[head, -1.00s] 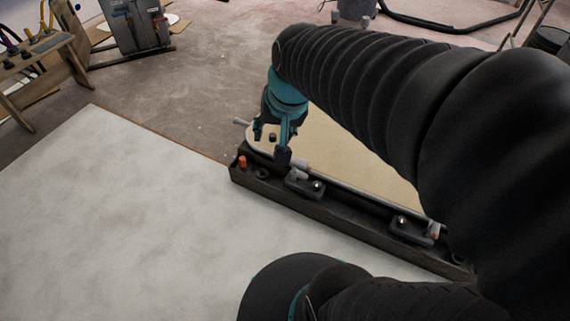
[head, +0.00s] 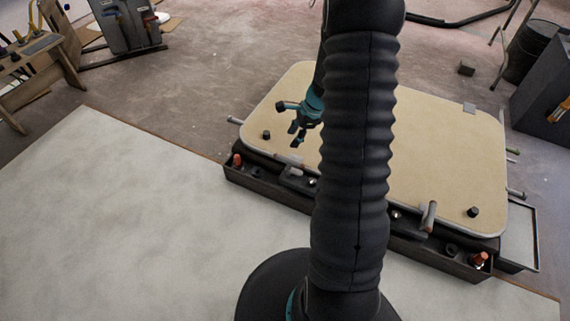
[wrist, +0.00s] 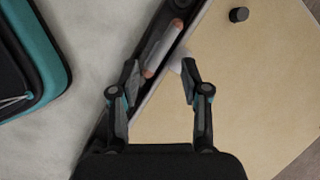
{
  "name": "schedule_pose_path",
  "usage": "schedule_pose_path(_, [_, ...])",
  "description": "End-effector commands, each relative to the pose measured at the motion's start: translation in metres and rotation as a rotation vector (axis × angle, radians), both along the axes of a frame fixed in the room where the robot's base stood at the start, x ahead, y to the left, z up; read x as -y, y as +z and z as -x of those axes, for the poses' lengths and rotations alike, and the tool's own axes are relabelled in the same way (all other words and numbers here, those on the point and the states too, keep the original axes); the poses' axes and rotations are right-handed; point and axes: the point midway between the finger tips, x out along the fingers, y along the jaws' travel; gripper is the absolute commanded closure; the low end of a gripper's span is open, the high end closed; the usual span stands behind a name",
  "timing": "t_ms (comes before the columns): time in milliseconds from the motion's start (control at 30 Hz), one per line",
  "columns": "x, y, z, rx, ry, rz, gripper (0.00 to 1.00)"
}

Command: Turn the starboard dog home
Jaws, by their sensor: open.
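A tan hatch panel (head: 440,150) lies on a dark frame (head: 370,235). At the frame's left part, a grey dog handle (head: 288,160) lies along the panel's near edge. In the wrist view this handle (wrist: 163,47) is a grey cylinder with orange ends, roughly parallel to the frame. Another grey dog handle (head: 428,215), to the right, sits crosswise over the panel edge. No label shows which one is starboard. My gripper (head: 296,136) is open and empty, above the panel near the left handle. In the wrist view the fingertips (wrist: 160,72) are spread, with the handle ahead of them, ungripped.
Orange-topped posts stand at the frame's left end (head: 237,160) and right end (head: 480,260). Black knobs (head: 473,212) stand on the panel. A pale surface (head: 120,220) fills the left foreground. A bench (head: 40,60) and a dark bin (head: 530,50) stand farther off.

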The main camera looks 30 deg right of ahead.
Motion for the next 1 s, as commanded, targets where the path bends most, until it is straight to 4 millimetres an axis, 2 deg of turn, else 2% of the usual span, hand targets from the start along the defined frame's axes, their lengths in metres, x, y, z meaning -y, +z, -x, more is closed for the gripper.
schedule_pose_path(33, [0.008, -0.017, 0.0, -0.022, -0.05, -0.018, 0.54])
schedule_pose_path(100, [0.016, -0.033, -0.001, -0.043, -0.109, -0.038, 0.54])
schedule_pose_path(200, [0.023, -0.049, 0.0, -0.063, -0.169, -0.059, 0.54])
schedule_pose_path(333, [0.026, -0.061, -0.001, -0.075, -0.202, -0.069, 0.54])
schedule_pose_path(533, [0.018, -0.082, -0.004, -0.078, -0.202, -0.07, 0.54])
schedule_pose_path(1000, [-0.01, -0.161, -0.02, -0.077, -0.202, -0.069, 0.54])
